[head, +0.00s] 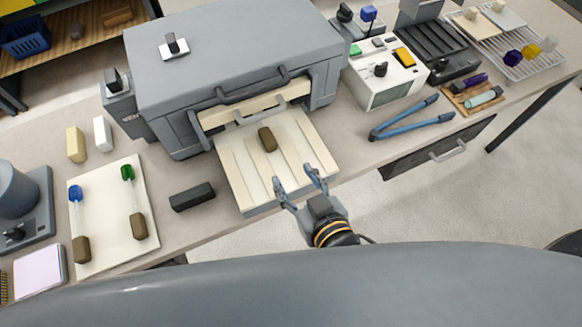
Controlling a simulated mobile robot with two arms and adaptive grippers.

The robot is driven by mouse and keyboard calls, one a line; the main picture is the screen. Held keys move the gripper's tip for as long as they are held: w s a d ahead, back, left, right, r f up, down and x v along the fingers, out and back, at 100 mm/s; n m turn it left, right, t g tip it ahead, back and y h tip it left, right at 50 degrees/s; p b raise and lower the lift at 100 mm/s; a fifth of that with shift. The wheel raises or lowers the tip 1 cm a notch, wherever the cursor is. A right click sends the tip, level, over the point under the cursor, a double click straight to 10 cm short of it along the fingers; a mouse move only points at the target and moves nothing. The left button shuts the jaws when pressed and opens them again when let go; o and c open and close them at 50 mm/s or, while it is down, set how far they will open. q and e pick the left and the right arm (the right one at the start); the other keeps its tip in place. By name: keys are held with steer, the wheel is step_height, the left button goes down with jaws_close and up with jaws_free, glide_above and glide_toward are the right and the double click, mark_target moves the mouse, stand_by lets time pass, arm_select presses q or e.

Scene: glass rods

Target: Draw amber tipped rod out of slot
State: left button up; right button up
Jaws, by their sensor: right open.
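A brown block-shaped handle (267,139), like those on the blue and green tipped rods, lies on the pale grooved shelf (235,180) in front of the grey oven's slot. No amber tip shows at this handle; any part of a rod inside the slot is hidden. My right gripper (295,177) is open and empty at the front edge of the shelf, its two fingers pointing toward the oven, apart from the handle. My left gripper is not in view.
The grey oven (235,50) stands behind the shelf. A blue tipped rod (75,193) and a green tipped rod (127,172) lie on a white board at left. A dark block (192,196) and blue tongs (405,118) flank the shelf. A wire rack (555,60) is at right.

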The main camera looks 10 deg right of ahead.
mark_target(271, 144)
steer(key=b+x, duration=0.6)
steer(key=x, duration=0.6)
steer(key=shift+w+f, duration=0.1)
steer(key=shift+f, duration=0.2)
steer(key=shift+w+a+f+b, duration=0.1)
steer(key=shift+w+b, duration=0.1)
steer(key=shift+w, duration=0.1)
steer(key=shift+w+a+b, duration=0.15)
steer(key=shift+w+b, duration=0.05)
steer(key=shift+w, duration=0.15)
jaws_close()
